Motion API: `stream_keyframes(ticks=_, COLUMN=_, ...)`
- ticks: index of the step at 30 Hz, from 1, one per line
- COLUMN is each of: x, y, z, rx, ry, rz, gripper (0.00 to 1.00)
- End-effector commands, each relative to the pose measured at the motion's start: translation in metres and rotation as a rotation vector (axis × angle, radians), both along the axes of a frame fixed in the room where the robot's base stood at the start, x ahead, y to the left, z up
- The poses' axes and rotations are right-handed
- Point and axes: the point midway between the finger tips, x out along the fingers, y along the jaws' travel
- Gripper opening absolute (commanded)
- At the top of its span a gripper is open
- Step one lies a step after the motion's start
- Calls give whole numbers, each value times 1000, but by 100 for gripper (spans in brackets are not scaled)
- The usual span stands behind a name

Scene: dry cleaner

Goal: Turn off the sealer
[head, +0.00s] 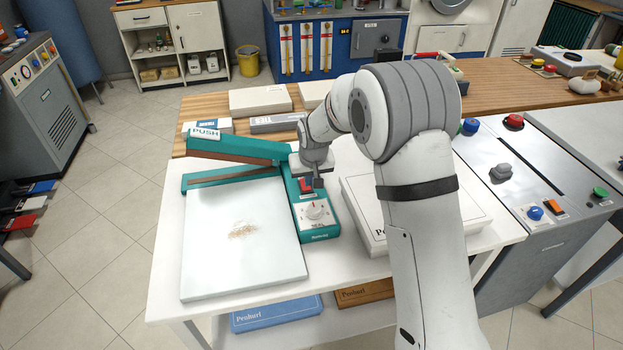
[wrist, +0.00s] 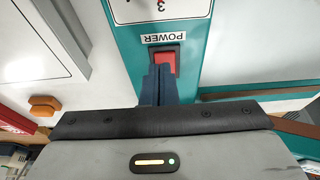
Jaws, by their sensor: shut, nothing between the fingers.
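The teal sealer (head: 287,168) stands on the white table, its long arm raised and marked PUSH. Its control end carries a white dial (head: 315,211) and a red power switch (head: 305,185). In the wrist view the red switch (wrist: 166,59) sits beside the POWER label. My gripper (head: 318,184) is shut and empty, pointing down over the control end, right by the switch. In the wrist view its closed fingertips (wrist: 158,72) overlap the lower part of the switch. I cannot tell whether they touch it, or which way the switch is set.
A white bag or sheet (head: 240,245) lies in front of the sealer. A white box (head: 357,205) lies to the right, partly behind my arm. Flat boxes (head: 260,99) lie on the wooden counter behind. A grey control console (head: 540,180) stands on the right.

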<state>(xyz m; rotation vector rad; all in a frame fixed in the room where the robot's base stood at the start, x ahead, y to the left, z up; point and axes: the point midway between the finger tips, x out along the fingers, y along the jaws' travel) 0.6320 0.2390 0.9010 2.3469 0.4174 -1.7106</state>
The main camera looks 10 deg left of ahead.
Motion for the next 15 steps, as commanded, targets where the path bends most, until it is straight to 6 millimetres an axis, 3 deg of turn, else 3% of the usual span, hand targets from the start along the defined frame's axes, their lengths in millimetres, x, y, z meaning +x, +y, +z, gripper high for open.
stream_keyframes(ticks=5, x=-1, y=-1, z=15, rx=1, ry=-2, rz=-1, gripper=0)
stream_keyframes(ticks=9, x=-2, y=-3, z=45, rx=2, ry=-3, rz=-2, gripper=0)
stream_keyframes(ticks=15, x=-25, y=-10, z=74, rx=1, ry=-4, rz=0, gripper=0)
